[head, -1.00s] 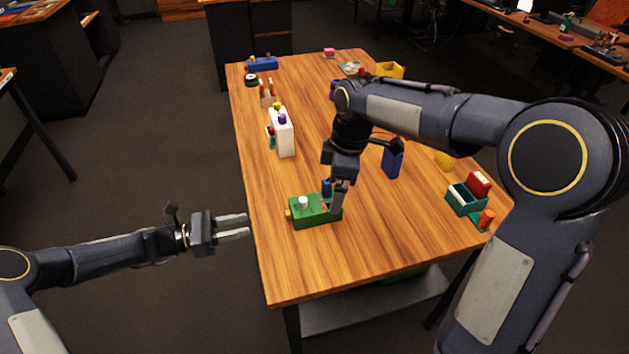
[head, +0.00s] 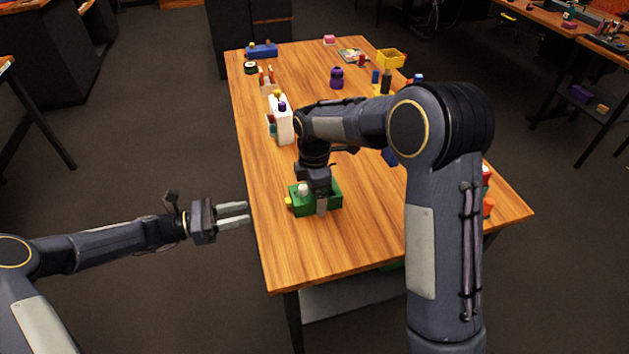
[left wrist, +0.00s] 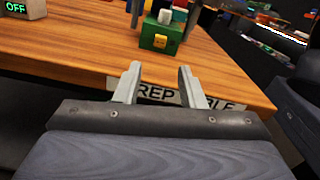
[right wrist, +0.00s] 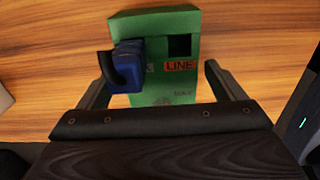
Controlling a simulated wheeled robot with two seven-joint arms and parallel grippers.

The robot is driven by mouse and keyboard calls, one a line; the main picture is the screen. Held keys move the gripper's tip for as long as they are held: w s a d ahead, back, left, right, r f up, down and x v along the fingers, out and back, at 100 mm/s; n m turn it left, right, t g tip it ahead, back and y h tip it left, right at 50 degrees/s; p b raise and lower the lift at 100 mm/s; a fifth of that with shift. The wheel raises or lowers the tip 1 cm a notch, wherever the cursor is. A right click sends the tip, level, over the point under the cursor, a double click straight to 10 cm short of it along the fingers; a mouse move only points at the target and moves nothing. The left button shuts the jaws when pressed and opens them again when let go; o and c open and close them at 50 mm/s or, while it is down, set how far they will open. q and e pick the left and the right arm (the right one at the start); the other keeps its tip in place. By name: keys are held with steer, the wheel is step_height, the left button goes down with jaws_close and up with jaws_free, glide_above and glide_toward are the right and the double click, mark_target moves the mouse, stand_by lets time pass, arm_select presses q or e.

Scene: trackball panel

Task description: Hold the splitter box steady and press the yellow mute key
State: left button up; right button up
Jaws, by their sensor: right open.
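The green splitter box (head: 334,197) sits near the table's left edge, its yellow key (head: 288,202) on the left side. In the left wrist view that yellow key (left wrist: 159,41) faces me on the box's near end. In the right wrist view a blue plug (right wrist: 128,65) sits in the box (right wrist: 155,22) beside an empty dark socket and a LINE label. My right gripper (head: 321,212) is open at the box, its fingers (right wrist: 160,88) apart on either side; contact is unclear. My left gripper (head: 246,213) is open and empty, left of the table edge.
A purple object (head: 337,78) and a yellow bin (head: 390,58) stand farther back. The table front (head: 310,260) is clear. My right arm covers much of the right side.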

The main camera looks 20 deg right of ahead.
steer(key=shift+f, duration=0.2)
arm_select(q)
steer(key=shift+c, duration=0.5)
arm_select(e)
steer(key=c, duration=1.1)
arm_select(q)
jaws_close()
stand_by(0.5)
